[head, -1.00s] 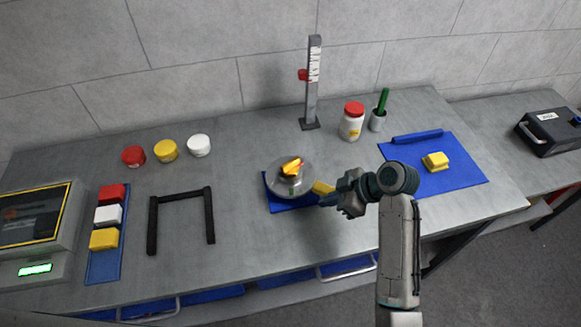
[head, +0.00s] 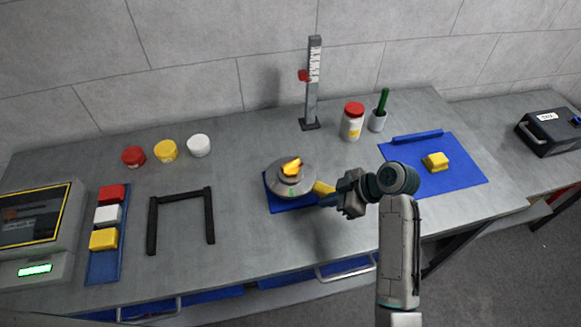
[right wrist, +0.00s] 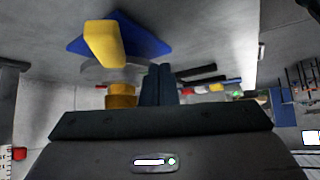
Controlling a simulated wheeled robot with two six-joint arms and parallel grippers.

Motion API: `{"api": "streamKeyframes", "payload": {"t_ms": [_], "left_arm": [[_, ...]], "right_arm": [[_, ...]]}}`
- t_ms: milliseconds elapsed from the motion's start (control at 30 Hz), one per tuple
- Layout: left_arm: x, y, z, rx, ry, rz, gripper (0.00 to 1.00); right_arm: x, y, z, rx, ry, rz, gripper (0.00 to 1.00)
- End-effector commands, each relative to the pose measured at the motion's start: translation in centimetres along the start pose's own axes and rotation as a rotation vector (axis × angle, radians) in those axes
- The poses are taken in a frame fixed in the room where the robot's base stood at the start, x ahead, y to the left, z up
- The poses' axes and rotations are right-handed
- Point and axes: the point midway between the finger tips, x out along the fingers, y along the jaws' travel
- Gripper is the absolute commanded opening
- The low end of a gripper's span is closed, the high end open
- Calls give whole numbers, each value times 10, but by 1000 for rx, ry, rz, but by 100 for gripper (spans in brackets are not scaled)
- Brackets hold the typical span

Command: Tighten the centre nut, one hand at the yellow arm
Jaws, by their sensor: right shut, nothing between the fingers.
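The hub (head: 297,186) is a round grey disc on a small blue mat (head: 285,206) near the middle of the bench. A yellow and orange centre piece (head: 291,166) stands on top, likely the centre nut. The yellow arm (head: 323,188) sticks out from the hub's right side; it also shows in the right wrist view (right wrist: 103,42). My right gripper (head: 329,200) is shut and empty, its fingertips close beside the yellow arm's end. Contact cannot be told. In the right wrist view its fingers (right wrist: 158,85) are together. My left gripper is out of view.
A scale post (head: 312,85), a red-lidded jar (head: 352,122) and a cup with a green tool (head: 377,120) stand behind. A blue mat (head: 455,176) with a yellow block is at right. A black frame (head: 210,218) stands left, with clear bench between it and the hub.

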Motion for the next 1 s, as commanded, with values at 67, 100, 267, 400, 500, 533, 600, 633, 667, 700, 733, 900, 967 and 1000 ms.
{"api": "streamKeyframes", "payload": {"t_ms": [67, 100, 267, 400, 500, 533, 600, 633, 667, 700, 733, 900, 967, 1000], "left_arm": [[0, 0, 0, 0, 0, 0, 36], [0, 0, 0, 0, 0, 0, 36], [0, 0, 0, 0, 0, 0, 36], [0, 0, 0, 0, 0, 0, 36], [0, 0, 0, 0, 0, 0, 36], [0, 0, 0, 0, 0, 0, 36], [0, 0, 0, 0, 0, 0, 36], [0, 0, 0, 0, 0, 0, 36], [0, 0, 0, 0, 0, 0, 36], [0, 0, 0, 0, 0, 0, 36], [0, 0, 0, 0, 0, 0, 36], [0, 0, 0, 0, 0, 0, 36], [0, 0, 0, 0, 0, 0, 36], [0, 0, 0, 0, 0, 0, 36]], "right_arm": [[0, 0, 0, 0, 0, 0, 0], [0, 0, 0, 0, 0, 0, 0], [0, 0, 0, 0, 0, 0, 0], [0, 0, 0, 0, 0, 0, 0], [1, 0, 1, 0, 0, 0, 0], [1, 0, 1, 0, 0, 0, 0], [3, 0, 3, 0, 0, 0, 0], [4, 0, 3, 1, 0, 0, 0], [5, 0, 4, 1, 0, 0, 0], [6, 0, 5, 1, 0, -1, 0], [7, 0, 6, 1, 0, -1, 0], [12, 0, 11, 1, 0, -1, 0], [14, 0, 13, 0, 0, 0, 0], [15, 0, 14, 0, 0, 0, 0]]}}
